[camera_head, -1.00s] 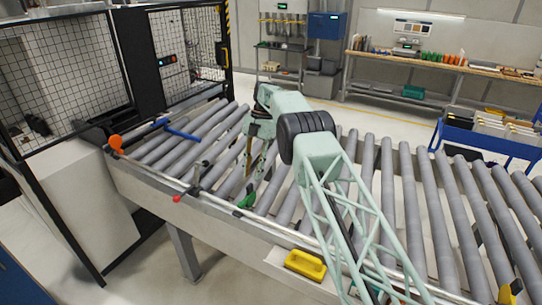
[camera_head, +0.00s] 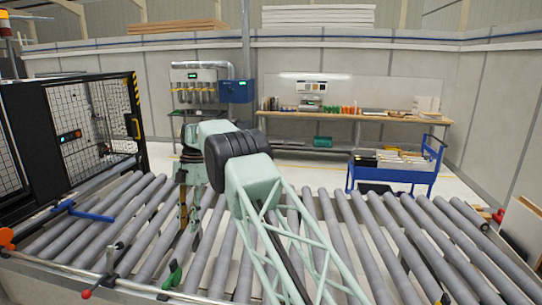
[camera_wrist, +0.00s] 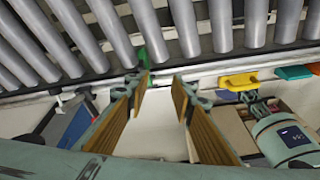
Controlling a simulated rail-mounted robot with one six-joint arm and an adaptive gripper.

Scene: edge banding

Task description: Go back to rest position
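My gripper (camera_head: 188,212) hangs over the roller conveyor (camera_head: 320,235) at the end of my pale green arm. In the wrist view, the two wood-faced fingers of my gripper (camera_wrist: 160,82) stand apart. Nothing is between them and the gap shows only the conveyor edge and the pale floor area beyond. The fingertips point toward the conveyor's side rail. A green part (camera_wrist: 153,40) on the rail lies just past the left fingertip; a green part also shows in the head view (camera_head: 172,276). I cannot tell whether the fingers touch anything.
A mesh-fenced machine (camera_head: 85,135) stands at the left, with a blue bar (camera_head: 85,212) across the rollers. A blue cart (camera_head: 395,170) and a workbench (camera_head: 350,118) stand behind the conveyor. The rollers at right look clear.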

